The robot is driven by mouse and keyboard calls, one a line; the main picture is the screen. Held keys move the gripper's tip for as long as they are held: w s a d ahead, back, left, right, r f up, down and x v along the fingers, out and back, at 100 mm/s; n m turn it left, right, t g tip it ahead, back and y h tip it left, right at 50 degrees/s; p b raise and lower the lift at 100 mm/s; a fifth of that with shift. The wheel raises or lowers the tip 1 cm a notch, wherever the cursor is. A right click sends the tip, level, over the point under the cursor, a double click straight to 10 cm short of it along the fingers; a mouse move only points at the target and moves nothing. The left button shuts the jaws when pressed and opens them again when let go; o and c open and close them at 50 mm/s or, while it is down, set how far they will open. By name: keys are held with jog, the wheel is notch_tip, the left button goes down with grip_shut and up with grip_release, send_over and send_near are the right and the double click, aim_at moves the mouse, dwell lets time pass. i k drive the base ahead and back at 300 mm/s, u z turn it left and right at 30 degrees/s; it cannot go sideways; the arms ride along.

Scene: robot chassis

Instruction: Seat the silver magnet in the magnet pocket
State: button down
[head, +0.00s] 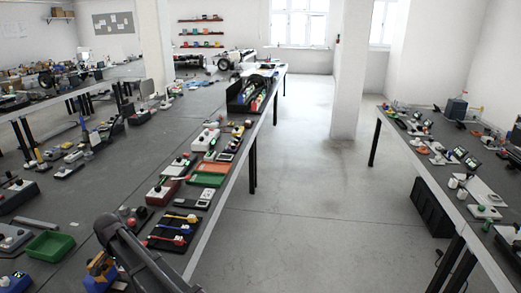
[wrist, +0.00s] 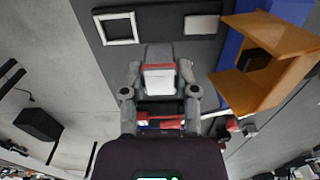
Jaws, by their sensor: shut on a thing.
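My gripper (wrist: 160,72) is in the middle of the wrist view, its two grey fingers shut on a pale, silver-white block, which looks like the silver magnet (wrist: 159,79). A red strip shows at the block's upper edge. A square white frame (wrist: 119,28), possibly the magnet pocket, lies on a dark surface up and left of the gripper, apart from the block. I cannot tell its depth. In the head view my arm covers the bottom middle, and neither the gripper's fingertips nor the block can be made out.
An orange bracket (wrist: 262,62) with a dark insert stands close right of the gripper, beside a blue part (wrist: 229,45). A small white plate (wrist: 201,25) lies at the top. In the head view a green tray (head: 50,246) and a black tray (head: 172,231) lie near my arm.

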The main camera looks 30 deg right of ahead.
aim_at(469, 174)
jog(key=z, duration=1.75)
jog(key=i, duration=2.6)
jog(key=u, duration=0.05)
